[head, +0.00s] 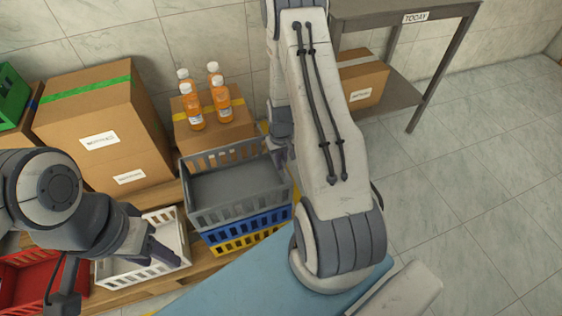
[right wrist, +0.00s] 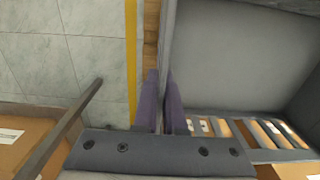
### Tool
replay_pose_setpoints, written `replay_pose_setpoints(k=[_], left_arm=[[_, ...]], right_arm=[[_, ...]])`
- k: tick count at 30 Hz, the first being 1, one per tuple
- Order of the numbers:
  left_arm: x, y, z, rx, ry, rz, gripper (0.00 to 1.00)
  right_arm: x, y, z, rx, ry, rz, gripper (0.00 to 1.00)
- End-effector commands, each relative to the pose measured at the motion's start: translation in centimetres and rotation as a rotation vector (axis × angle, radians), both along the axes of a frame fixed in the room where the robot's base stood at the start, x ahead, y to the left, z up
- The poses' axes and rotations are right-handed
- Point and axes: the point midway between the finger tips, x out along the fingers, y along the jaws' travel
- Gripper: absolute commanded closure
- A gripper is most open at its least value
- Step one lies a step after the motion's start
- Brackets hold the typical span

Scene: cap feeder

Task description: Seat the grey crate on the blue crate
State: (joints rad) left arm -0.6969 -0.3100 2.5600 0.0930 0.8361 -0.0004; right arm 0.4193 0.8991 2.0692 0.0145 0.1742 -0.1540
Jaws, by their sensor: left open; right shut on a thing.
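The grey crate (head: 240,202) is empty and roughly level, directly over the blue crate (head: 250,230) in the head view. Little or no gap shows between them; I cannot tell whether the grey crate rests fully on the blue one. The blue crate stands on a yellow crate (head: 247,243). My right gripper (head: 283,158) is shut on the grey crate's right side wall; in the right wrist view the fingers (right wrist: 165,103) straddle that wall, beside the crate's interior (right wrist: 235,60). My left gripper (head: 160,254) is open over the white crate, apart from the grey crate.
A white crate (head: 122,274) and a red crate (head: 22,272) stand left of the stack on a wooden pallet (head: 165,288). Behind are a large carton (head: 85,155) and a smaller carton (head: 240,129) with several orange bottles (head: 222,92). Floor at right (head: 480,170) is clear.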

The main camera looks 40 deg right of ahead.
Motion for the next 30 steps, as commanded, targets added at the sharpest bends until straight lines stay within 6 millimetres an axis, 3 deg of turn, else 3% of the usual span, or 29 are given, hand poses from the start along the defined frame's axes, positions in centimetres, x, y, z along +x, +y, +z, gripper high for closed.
replay_pose_setpoints(k=[30], left_arm=[[0.00, 0.00, -0.12, 0.000, 0.000, 0.000, 0.50]], right_arm=[[0.10, -0.05, -0.64, -0.001, -0.002, 0.000, 1.00]])
